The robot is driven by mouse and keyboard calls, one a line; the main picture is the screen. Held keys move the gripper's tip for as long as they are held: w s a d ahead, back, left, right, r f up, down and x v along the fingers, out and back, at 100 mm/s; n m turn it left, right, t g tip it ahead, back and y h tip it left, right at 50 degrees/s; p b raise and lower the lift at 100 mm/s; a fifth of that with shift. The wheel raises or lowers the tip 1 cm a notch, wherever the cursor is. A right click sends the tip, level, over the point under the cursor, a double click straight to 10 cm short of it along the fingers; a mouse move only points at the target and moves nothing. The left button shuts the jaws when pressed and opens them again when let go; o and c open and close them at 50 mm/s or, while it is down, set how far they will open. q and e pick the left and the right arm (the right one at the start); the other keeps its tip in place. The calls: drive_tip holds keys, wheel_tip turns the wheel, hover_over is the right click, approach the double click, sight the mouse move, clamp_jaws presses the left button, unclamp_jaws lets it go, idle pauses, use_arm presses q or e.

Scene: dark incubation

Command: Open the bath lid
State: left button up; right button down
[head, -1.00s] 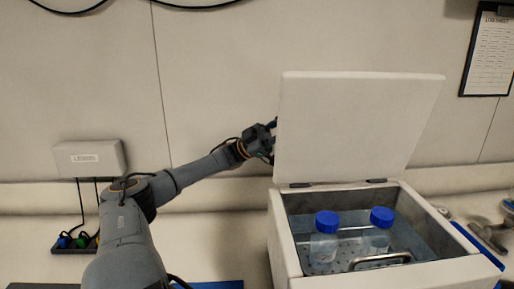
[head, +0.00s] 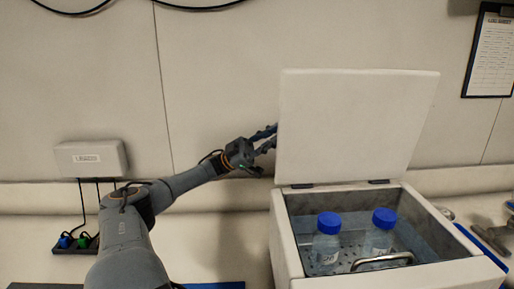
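The bath (head: 284,262) is a white box on the bench at the right. Its white lid (head: 355,125) stands raised, about upright on the hinges at the back edge. My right gripper is not in view.
Two bottles with blue caps, one left (head: 326,242) and one right (head: 379,234), stand inside the bath. A white box with cables (head: 91,158) is on the wall at the left. A clipboard (head: 491,50) hangs at the upper right. The bench between is mostly clear.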

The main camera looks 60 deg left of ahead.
use_arm(q)
drive_tip(key=b+v, duration=0.2)
drive_tip(key=v, duration=0.3)
drive_tip(key=shift+s+d+f, duration=0.1)
drive_tip(key=shift+s+f, duration=0.05)
drive_tip(key=shift+f, duration=0.05)
idle(0.4)
idle(0.6)
